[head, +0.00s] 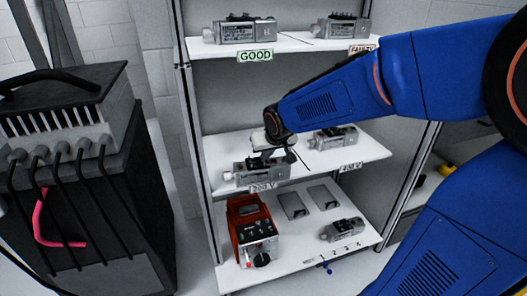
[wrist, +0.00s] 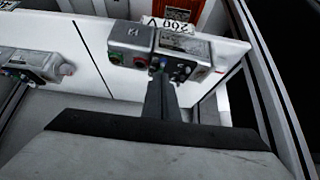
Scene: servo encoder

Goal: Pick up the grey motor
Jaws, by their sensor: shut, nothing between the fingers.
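Several grey motors are on the shelves, and I cannot tell which one the task means. One grey motor (head: 256,172) lies on the middle shelf behind the 200 V label, and it also shows in the wrist view (wrist: 195,50). My gripper (head: 279,155) is just above and behind that motor. In the wrist view its dark fingers (wrist: 160,82) are together and empty, with their tips overlapping the motor's connector edge. I cannot tell whether they touch it. A second grey motor (head: 333,138) lies right on the middle shelf, at left in the wrist view (wrist: 35,64).
The top shelf (head: 290,44) holds two more motors, labelled GOOD and FAULTY. The bottom shelf (head: 300,252) holds a red tester (head: 252,230), two flat grey plates and another motor (head: 342,230). A dark cabinet with cables (head: 85,190) stands at the left.

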